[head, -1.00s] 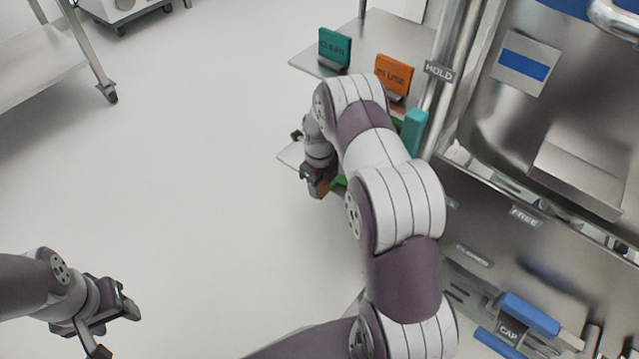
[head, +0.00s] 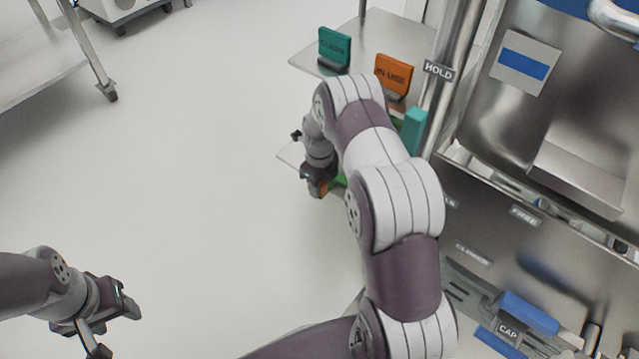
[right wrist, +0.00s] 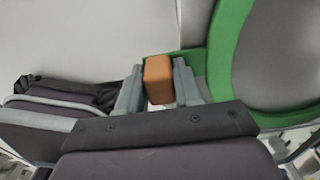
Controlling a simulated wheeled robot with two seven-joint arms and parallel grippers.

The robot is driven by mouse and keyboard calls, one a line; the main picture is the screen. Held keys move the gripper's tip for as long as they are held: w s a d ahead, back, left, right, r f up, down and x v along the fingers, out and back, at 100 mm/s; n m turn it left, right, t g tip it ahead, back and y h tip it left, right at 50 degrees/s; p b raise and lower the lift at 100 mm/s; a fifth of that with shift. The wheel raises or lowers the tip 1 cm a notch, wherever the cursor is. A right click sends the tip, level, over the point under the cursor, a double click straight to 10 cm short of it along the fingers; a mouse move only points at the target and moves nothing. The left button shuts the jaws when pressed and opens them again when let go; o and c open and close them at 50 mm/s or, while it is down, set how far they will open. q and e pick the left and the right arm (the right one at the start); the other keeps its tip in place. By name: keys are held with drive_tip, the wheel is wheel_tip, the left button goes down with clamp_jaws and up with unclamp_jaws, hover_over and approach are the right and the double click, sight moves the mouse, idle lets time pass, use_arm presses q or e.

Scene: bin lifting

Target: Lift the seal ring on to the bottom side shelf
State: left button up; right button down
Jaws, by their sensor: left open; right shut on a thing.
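The seal ring shows as a green curved band (right wrist: 222,45) in the right wrist view, with an orange block (right wrist: 158,80) at its edge. My right gripper (right wrist: 158,88) is shut on this orange block, one finger on each side. In the head view, the right gripper (head: 318,186) is at the lower side shelf (head: 288,154), and only slivers of green and orange show; my arm hides most of the ring and shelf. I cannot tell whether the ring rests on the shelf. My left gripper (head: 117,326) is open and empty over the floor at lower left.
An upper side shelf (head: 312,62) holds a teal CLEAN sign (head: 334,48) and an orange IN USE sign (head: 393,76). A steel post (head: 452,60) and steel basin (head: 500,110) stand to the right.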

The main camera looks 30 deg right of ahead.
drive_tip(key=c, duration=0.7)
unclamp_jaws()
drive_tip(key=shift+r, duration=0.15)
wheel_tip(320, 180, up, 12)
drive_tip(key=p, duration=0.6)
drive_tip(key=shift+r+p, duration=0.25)
drive_tip(key=shift+p, duration=0.1)
